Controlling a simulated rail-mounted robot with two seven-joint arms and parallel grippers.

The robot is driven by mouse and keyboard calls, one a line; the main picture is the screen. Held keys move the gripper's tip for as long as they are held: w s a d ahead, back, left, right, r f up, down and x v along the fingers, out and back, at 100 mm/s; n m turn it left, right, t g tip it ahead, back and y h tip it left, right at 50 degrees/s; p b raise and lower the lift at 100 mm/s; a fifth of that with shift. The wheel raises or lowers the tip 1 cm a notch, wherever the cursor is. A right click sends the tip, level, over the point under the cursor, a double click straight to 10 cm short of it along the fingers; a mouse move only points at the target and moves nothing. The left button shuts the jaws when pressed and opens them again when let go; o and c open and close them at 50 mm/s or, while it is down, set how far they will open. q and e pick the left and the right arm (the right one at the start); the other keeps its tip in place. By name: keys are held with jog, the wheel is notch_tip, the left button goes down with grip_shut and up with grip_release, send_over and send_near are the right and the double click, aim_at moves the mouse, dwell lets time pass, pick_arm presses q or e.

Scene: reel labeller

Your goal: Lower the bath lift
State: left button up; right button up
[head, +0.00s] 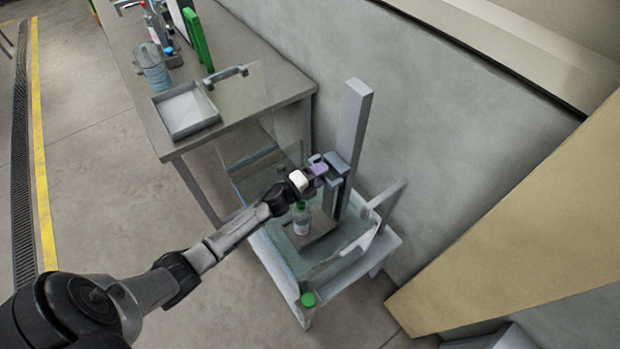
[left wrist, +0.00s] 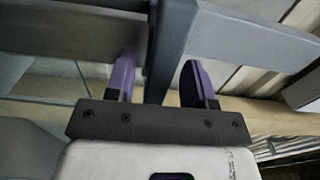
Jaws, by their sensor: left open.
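The bath (head: 290,262) is a clear-walled tank on a pale stand. A grey upright post (head: 354,125) rises at its back, with a dark grey lift carriage (head: 337,163) against it. The lift platform (head: 318,222) sits inside the tank and bears a clear bottle with a green cap (head: 302,218). My left gripper (head: 322,168) is at the carriage. In the left wrist view its purple fingers (left wrist: 157,80) are open, either side of a grey part (left wrist: 172,45); I cannot tell whether they touch it. My right gripper is out of view.
A grey table (head: 240,110) stands behind the bath with a shallow tray (head: 187,110), a clear jar (head: 153,68) and a green panel (head: 196,38). A green cap (head: 308,299) shows at the bath's front corner. A wall runs close on the right.

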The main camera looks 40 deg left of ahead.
pick_arm(q)
jog(key=s+a, duration=0.2)
jog(key=s, duration=1.1)
jog(key=shift+s+a, duration=0.2)
jog(key=shift+a, duration=0.1)
